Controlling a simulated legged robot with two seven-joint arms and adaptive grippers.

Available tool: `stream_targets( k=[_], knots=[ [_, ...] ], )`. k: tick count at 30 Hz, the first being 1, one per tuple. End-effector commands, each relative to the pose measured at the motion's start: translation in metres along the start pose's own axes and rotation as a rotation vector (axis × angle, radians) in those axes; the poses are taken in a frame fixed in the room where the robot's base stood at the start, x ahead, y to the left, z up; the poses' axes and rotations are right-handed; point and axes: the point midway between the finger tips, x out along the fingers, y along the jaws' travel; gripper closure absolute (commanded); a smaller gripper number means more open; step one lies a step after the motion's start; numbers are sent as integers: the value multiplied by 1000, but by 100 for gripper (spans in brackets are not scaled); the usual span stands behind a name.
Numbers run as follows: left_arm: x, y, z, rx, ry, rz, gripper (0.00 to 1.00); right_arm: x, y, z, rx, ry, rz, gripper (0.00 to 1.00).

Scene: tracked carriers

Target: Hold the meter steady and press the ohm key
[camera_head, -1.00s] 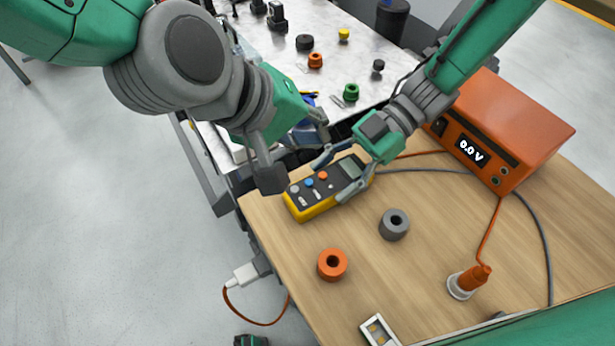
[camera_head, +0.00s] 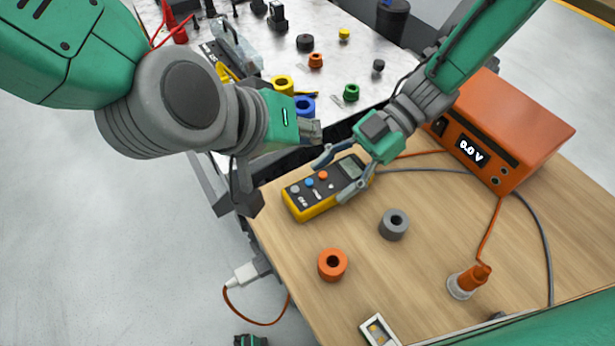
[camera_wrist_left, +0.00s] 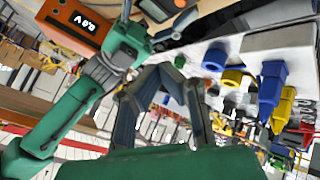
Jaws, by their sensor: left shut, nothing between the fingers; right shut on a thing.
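The yellow and dark meter (camera_head: 322,188) lies on the wooden table, with a grey screen and several grey, blue, orange and white keys. Its end also shows at the top of the left wrist view (camera_wrist_left: 163,9). Labels are too small to tell which key is ohm. My right gripper (camera_head: 331,180) is shut on the meter, one finger along each side near the screen end. My left gripper (camera_head: 313,131) is shut and empty, beyond the meter's far side in the picture and apart from it. Its fingers (camera_wrist_left: 163,84) also show in the left wrist view.
An orange power supply (camera_head: 508,130) reading 0.0 V stands at the right, with cables across the table. An orange ring (camera_head: 332,265), a grey ring (camera_head: 394,225) and an orange plug (camera_head: 470,280) stand nearer. A pale bench (camera_head: 330,75) behind holds coloured rings.

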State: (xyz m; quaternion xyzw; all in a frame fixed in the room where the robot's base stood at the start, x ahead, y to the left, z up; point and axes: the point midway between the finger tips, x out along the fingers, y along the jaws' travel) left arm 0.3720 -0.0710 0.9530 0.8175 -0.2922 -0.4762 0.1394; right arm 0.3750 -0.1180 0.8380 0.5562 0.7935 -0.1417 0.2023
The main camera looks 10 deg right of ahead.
Motion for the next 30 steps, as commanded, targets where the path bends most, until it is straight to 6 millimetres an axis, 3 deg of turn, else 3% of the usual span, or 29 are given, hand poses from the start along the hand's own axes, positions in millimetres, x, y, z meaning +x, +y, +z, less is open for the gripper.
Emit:
stream_targets(
  k=[15,30],
  knots=[
    [47,-34,34,-2,-1,0,100,1,-2,2,3,-5,-3,90],
    [53,-38,39,0,0,1,100,1,-2,3,3,-5,-3,90]
  ],
)
